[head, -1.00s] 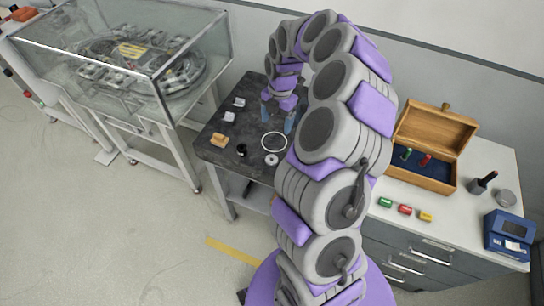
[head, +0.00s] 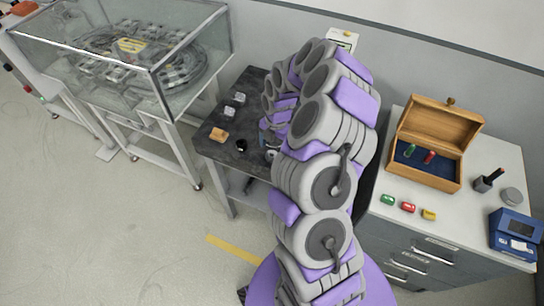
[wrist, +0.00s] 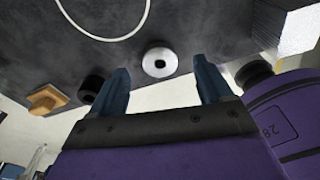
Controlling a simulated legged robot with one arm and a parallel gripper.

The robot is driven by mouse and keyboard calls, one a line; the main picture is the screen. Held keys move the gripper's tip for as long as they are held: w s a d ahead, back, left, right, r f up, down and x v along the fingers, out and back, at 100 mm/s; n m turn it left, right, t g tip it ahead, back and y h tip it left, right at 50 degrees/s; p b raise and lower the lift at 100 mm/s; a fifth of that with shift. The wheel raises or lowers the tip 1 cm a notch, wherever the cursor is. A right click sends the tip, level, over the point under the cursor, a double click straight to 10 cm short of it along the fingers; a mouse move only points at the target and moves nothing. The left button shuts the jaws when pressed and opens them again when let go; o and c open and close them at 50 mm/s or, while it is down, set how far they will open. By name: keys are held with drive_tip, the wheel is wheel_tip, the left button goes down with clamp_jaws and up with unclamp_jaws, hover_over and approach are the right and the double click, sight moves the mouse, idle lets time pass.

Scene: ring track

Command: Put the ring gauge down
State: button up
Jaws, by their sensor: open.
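The ring gauge, a pale metal disc with a dark centre hole (wrist: 160,62), lies on the dark table top (head: 222,150). A thin white circle (wrist: 103,39) is on the table beyond it, and the gauge is outside this circle. My gripper (wrist: 160,66) is open, with one blue finger to each side of the gauge in the wrist view. Nothing is seen held, and I cannot tell whether the fingers touch the gauge. In the head view my arm hides most of the gripper, the gauge and the circle.
On the table's left stand an orange-brown block (head: 218,134), a small black part (head: 241,145) and two pale pieces (head: 229,111). A glass case (head: 120,50) stands at left. A grey cabinet at right carries an open wooden box (head: 425,160) and coloured cylinders (head: 408,207).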

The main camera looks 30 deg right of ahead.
sight(272, 152)
drive_tip(key=f, duration=0.3)
drive_tip(key=shift+s+a+f, duration=0.1)
drive_tip(key=shift+a+f, duration=0.05)
drive_tip(key=shift+a, duration=0.2)
drive_tip(key=shift+c, duration=0.4)
drive_tip(key=c, duration=1.3)
